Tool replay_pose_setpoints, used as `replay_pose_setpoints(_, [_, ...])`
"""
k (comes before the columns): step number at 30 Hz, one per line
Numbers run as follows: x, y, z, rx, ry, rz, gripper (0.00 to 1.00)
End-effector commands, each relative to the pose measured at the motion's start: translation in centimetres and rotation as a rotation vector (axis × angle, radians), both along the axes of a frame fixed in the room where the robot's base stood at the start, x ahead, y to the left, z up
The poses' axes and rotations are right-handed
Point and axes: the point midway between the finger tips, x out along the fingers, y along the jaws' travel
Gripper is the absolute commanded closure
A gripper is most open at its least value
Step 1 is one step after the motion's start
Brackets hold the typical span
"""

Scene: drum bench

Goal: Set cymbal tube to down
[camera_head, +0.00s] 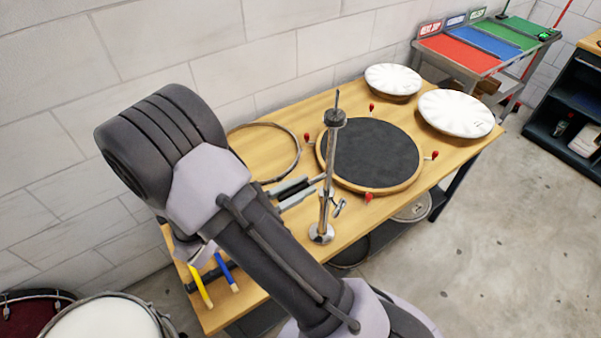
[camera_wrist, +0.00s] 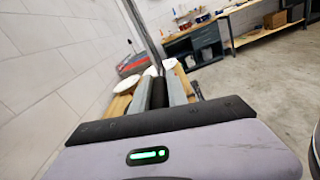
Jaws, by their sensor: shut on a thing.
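The cymbal stand (camera_head: 321,233) stands upright on the wooden bench, on a round metal base. Its metal tube (camera_head: 327,165) rises to a black disc (camera_head: 335,118) with a thin rod above it. A small side clamp (camera_head: 338,207) sits low on the tube. My gripper (camera_head: 318,186) reaches in from the left and is shut on the tube, about midway up. In the wrist view, the tube (camera_wrist: 145,40) rises beyond the two grey fingers (camera_wrist: 160,92). The exact contact is partly hidden there.
A round black drum pad (camera_head: 370,155) with red knobs lies right behind the stand. A hoop (camera_head: 275,125) lies near the wall. Yellow and blue sticks (camera_head: 201,285) are at the near left corner.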

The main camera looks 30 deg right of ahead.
Motion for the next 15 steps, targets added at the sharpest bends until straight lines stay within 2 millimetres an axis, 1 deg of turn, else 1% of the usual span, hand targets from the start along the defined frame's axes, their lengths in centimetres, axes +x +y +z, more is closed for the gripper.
replay_pose_setpoints(1, [0.00,0.00,-0.62,0.000,0.002,0.000,1.00])
replay_pose_setpoints(3, [-0.02,0.00,-0.95,0.000,0.001,0.000,1.00])
replay_pose_setpoints(12, [-0.06,-0.01,-1.02,0.001,0.003,0.000,1.00])
replay_pose_setpoints(13, [-0.05,-0.01,-1.02,0.001,0.003,0.000,0.75])
replay_pose_setpoints(15, [-0.05,-0.01,-1.00,0.001,0.002,0.000,0.61])
